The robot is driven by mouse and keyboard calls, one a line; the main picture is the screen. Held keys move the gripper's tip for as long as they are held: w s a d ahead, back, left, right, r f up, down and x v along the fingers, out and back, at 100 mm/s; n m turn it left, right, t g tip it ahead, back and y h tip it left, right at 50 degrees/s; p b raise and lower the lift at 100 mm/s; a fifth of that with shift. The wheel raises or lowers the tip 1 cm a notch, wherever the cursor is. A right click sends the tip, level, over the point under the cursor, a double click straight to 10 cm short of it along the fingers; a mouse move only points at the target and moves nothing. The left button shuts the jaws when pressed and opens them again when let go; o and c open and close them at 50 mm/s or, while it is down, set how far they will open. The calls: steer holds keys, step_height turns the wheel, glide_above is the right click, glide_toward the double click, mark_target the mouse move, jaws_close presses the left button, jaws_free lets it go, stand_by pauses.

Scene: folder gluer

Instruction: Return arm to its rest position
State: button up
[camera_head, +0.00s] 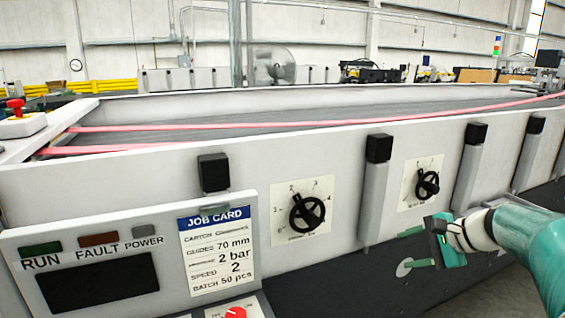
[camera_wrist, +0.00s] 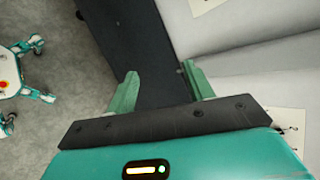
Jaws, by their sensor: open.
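My gripper (camera_head: 415,248) is at the right in the head view, in front of the machine's lower dark side and below the right-hand black handwheel (camera_head: 427,184). Its two green fingers also show in the wrist view (camera_wrist: 163,92), spread wide apart with nothing between them. My teal and white arm reaches in from the right edge. The gripper appears apart from the handwheel. A second black handwheel (camera_head: 307,214) sits on a white dial plate further left.
The long white folder gluer (camera_head: 120,172) fills the middle, with pink belts (camera_head: 300,122) on top. A control panel with a job card (camera_head: 216,250) stands at the lower left. A red emergency button (camera_head: 15,106) is at far left.

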steer(key=s+a+n+g+h, duration=0.3)
steer(key=s+a+n, duration=0.4)
steer(key=s+a, duration=0.45)
steer(key=s+a+f+n+h, duration=0.1)
steer(key=s+a+n+h, duration=0.1)
steer(key=s+n, duration=0.2)
steer(key=s+a+f+n+t+h, duration=0.1)
steer(key=s+a+f+n, duration=0.1)
steer(key=s, duration=0.6)
steer(key=shift+a+n+h, duration=0.4)
steer(key=shift+a+n, duration=0.45)
steer(key=shift+n, duration=0.25)
